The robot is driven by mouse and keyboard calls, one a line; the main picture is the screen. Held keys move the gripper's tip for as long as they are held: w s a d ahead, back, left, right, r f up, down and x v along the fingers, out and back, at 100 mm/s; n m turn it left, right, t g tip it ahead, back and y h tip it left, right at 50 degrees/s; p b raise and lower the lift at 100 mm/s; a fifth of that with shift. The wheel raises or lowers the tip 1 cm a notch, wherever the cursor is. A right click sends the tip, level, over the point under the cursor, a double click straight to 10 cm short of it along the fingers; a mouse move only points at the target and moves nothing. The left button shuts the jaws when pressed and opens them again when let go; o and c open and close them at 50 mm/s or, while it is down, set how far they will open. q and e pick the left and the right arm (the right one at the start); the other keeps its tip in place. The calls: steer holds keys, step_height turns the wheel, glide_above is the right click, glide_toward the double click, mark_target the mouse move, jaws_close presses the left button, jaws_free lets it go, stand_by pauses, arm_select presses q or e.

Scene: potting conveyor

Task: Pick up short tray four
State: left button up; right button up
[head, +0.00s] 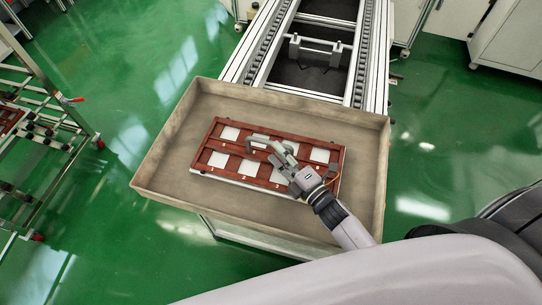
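A red-brown tray (209,143) with two rows of white square cells lies flat inside a large beige bin. I cannot tell whether the fingertips touch the tray. My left gripper is out of view.
The beige bin (157,168) has raised walls around the tray, with bare floor on all sides of it. A conveyor (254,50) runs away behind it. A metal rack (60,95) stands at the left. Green floor between them is clear.

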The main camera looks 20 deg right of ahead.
mark_target(269, 142)
steer(key=x, duration=0.5)
steer(key=shift+b, duration=0.4)
jaws_close()
steer(key=shift+r, duration=0.1)
stand_by(0.5)
